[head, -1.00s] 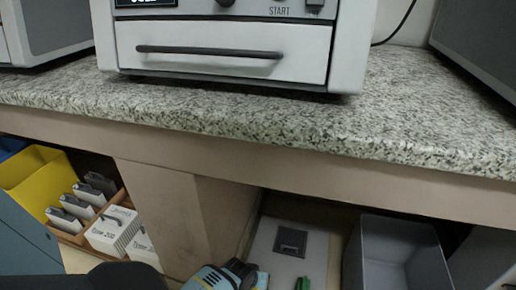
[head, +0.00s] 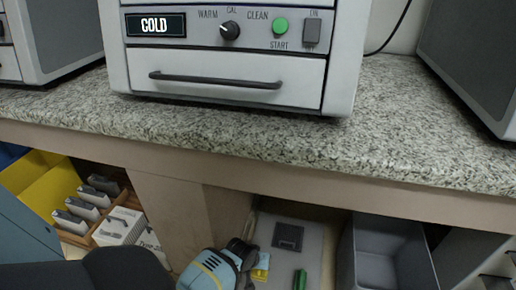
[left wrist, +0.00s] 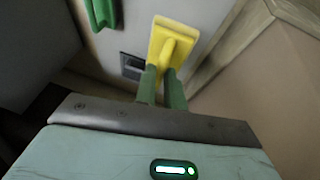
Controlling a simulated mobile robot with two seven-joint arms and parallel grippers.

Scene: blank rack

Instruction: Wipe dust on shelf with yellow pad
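In the left wrist view the pad (left wrist: 166,27) shows a flat plate with a raised handle. My left gripper (left wrist: 160,72) has its green fingers on both sides of that handle, with no clear gap. In the head view my left gripper (head: 247,262) is beside the pad, partly hidden by its own arm. A dark grey square item (head: 288,236) and a green item (head: 299,279) lie to the right of the pad. I cannot make out dust. My right gripper is not in view.
A grey open bin (head: 385,250) stands right of the pale surface. A post (head: 165,205) separates it from the left bay with boxes and a yellow bin (head: 38,180). The granite counter (head: 250,135) hangs over the shelf and holds a machine with a drawer (head: 225,83).

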